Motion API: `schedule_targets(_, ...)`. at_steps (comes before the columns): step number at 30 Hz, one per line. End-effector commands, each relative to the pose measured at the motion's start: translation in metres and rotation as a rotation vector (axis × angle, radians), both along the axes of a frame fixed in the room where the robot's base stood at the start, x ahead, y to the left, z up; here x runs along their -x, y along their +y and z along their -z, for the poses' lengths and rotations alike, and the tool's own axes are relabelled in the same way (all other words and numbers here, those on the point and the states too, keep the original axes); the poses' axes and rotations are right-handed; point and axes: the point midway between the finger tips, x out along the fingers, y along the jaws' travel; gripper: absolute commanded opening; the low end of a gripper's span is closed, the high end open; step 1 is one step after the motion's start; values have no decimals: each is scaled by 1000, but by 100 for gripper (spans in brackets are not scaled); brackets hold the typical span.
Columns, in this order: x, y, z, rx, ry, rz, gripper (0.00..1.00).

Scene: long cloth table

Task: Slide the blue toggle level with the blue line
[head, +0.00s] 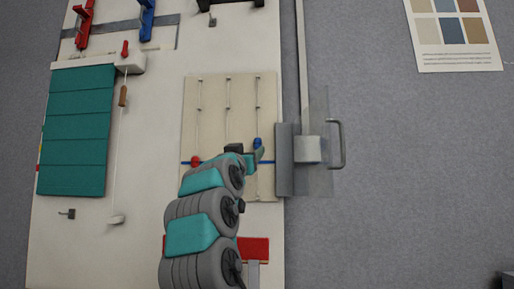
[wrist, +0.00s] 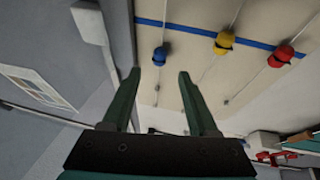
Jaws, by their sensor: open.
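The blue toggle (head: 257,143) is on the right-hand track of the beige panel (head: 213,92), a little above the blue line (head: 268,162) in the head view. In the wrist view the blue toggle (wrist: 160,55) stands clear of the blue line (wrist: 182,28). The red toggle (head: 195,160) is at the line on the left track. The yellow toggle (wrist: 223,42) is at the line on the middle track; my arm hides it in the head view. My gripper (wrist: 160,74) is open and empty, its fingertips on either side of the blue toggle in the picture; contact cannot be told.
A grey sliding door piece with a handle (head: 338,145) stands right beside the panel. A teal slatted blind (head: 76,130) with a pull cord is at the left. A red piece (head: 255,249) lies below the panel, partly behind my arm.

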Motion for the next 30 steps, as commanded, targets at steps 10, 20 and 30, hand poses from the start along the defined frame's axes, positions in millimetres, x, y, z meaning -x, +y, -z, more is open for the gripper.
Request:
schedule_targets(10,-41,-7,-18,2,6,1,60)
schedule_targets(20,-64,-13,-28,0,3,1,60)
schedule_targets(30,-67,-13,-27,1,4,2,60)
